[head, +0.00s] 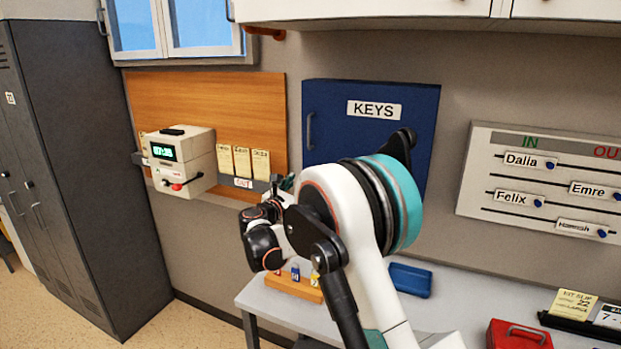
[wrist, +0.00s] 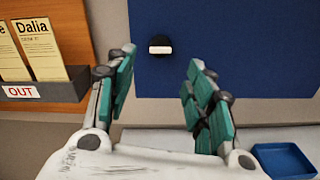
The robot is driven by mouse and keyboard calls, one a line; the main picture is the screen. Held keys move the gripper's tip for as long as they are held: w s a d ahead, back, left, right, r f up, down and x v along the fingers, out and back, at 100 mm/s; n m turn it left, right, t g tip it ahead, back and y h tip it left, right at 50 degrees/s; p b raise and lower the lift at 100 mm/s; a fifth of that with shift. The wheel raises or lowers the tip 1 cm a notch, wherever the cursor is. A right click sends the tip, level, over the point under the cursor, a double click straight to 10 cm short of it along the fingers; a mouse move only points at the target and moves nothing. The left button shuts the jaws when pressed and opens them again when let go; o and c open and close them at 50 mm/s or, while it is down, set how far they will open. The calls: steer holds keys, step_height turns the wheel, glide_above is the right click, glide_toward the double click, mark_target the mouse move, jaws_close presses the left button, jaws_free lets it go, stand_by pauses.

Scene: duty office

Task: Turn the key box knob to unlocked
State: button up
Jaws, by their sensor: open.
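The blue key box (head: 352,118), labelled KEYS, is on the wall in the middle of the head view, with a handle on its left side. Its lower part fills the upper right of the wrist view (wrist: 240,50). The knob (wrist: 160,46) is a dark round piece with a pale bar lying level, near the box's lower left. My arm hides the knob in the head view. My gripper (wrist: 157,75) has its teal fingers wide apart and empty, with the knob showing between and beyond the fingertips. It does not appear to touch the knob.
A time clock (head: 182,160) and a card rack (head: 245,165) are on the wooden board at left. Below are a desk (head: 450,290), a blue tray (head: 410,279), a wooden block with small tags (head: 293,287) and a red box (head: 518,335). A name board (head: 545,185) hangs at right.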

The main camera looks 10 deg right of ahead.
steer(key=x, duration=0.9)
steer(key=shift+b, duration=0.4)
steer(key=shift+d, duration=0.1)
steer(key=c, duration=1.1)
